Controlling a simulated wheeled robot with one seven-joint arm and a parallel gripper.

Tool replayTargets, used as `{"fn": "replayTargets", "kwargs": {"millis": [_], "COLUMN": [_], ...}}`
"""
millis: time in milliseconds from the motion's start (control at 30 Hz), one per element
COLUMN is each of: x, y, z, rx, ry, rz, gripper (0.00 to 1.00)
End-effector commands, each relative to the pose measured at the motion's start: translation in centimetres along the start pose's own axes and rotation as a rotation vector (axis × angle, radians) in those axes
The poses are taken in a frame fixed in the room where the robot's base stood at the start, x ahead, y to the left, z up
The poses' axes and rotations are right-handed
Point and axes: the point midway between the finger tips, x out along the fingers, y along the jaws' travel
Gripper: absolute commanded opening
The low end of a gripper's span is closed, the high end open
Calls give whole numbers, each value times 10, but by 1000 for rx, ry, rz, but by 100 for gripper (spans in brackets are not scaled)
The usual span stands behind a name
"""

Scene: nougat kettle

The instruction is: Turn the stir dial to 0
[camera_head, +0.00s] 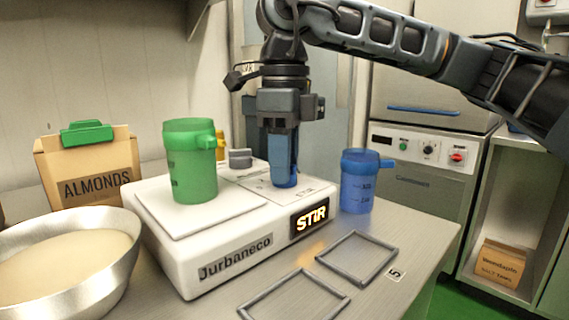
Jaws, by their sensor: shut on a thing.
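The white machine (170,262) marked "Jurbaneco" stands on the bench, with a lit "STIR" display (310,218) on its front. My gripper (284,182) points straight down at the right part of the machine's top. It is shut on the stir dial, which is mostly hidden by the fingers; only a blue, rounded bit shows at their lower end. Small dark lettering lies on the panel beside it, too small to read surely. I cannot see the dial's pointer. A second, grey knob (240,158) stands farther back on the machine's top, apart from my gripper.
A green jug (190,165) stands on the machine's left plate. A blue jug (357,185) stands close to the machine's right side. A metal bowl (110,275), an almonds box (90,170) and two grey frames (358,258) lie around it. A grey cabinet (425,170) stands behind.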

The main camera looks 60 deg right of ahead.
Motion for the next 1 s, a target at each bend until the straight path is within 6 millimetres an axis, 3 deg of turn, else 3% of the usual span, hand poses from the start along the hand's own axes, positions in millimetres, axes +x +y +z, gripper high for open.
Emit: {"fn": "replayTargets", "kwargs": {"millis": [600,1000], "x": [1,0], "y": [0,0], "z": [0,0], "rx": [-490,-648], "ry": [0,-1], "rz": [0,-1], "gripper": [8,8]}}
